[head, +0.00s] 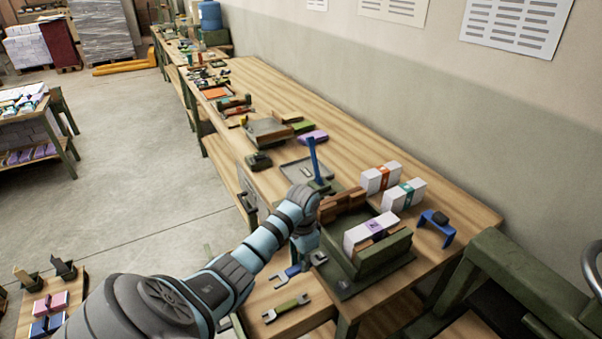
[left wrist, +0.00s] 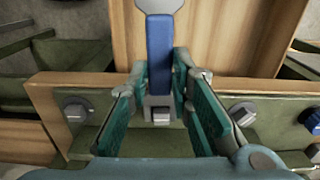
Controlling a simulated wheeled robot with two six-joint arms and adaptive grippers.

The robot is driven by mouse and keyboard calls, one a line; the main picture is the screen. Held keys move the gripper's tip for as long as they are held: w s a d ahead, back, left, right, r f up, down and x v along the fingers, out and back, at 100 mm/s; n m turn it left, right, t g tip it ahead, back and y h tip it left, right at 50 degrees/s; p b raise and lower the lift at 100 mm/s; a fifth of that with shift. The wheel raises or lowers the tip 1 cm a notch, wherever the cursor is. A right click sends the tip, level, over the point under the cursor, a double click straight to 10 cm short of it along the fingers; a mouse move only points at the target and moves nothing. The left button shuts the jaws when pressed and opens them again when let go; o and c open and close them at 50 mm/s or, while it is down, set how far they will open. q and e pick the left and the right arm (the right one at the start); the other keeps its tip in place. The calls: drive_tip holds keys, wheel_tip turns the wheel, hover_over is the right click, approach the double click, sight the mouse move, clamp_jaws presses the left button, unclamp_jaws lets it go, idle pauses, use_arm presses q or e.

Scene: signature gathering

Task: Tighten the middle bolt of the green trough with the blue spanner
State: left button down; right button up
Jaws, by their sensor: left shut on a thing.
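The dark green trough (head: 385,258) stands at the near edge of the bench and holds a white paper block with a purple band. In the left wrist view, its green face (left wrist: 180,140) carries a left bolt (left wrist: 75,112), a middle bolt (left wrist: 160,114) and a right bolt (left wrist: 242,113). My left gripper (head: 303,252) is low in front of the trough, shut on the blue spanner (left wrist: 160,50). A blue spanner part also shows in the head view (head: 291,270). The handle lies in line with the middle bolt; I cannot tell whether a jaw seats on it. My right gripper is out of view.
A green-handled spanner (head: 287,307) lies on the wooden surface below my left gripper. Two white banded blocks, one with an orange band (head: 381,178), and a blue clamp-like piece (head: 435,226) sit right of the trough. Bench space behind these blocks is clear.

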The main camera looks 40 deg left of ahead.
use_arm(q)
drive_tip(key=shift+w+r, duration=0.1)
drive_tip(key=shift+r, duration=2.1)
